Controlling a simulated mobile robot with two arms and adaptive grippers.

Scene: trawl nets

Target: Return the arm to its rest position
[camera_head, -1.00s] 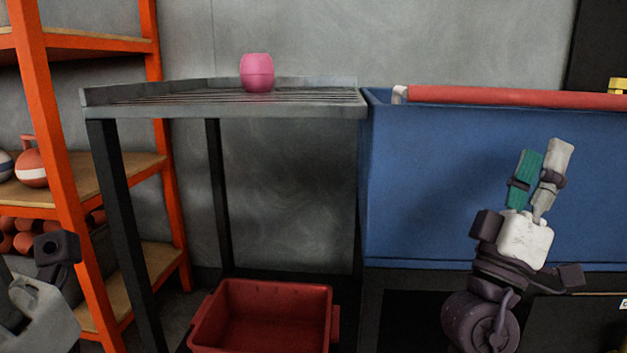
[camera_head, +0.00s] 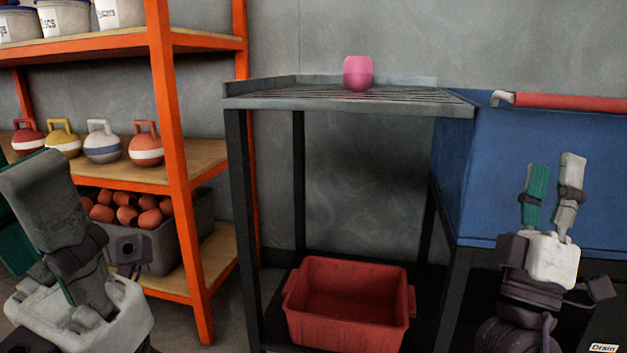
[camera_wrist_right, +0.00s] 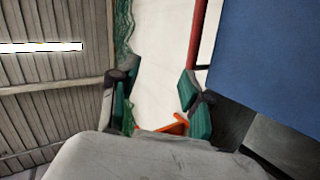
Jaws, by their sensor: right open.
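My right gripper (camera_head: 555,172) points upward at the right of the head view, in front of the blue tub (camera_head: 545,150). Its two fingers stand apart with nothing between them. The right wrist view also shows the open, empty fingers (camera_wrist_right: 158,102). My left gripper (camera_head: 30,215) is at the lower left of the head view, cut off by the edge, in front of the orange shelf rack (camera_head: 175,150). Its finger gap is not clear.
A pink barrel-shaped object (camera_head: 357,73) sits on the slatted metal table (camera_head: 330,103). A red bin (camera_head: 345,315) stands beneath it. Several handled floats (camera_head: 102,145) and a grey crate of orange floats (camera_head: 165,248) are on the rack. A red bar (camera_head: 570,103) lies along the tub.

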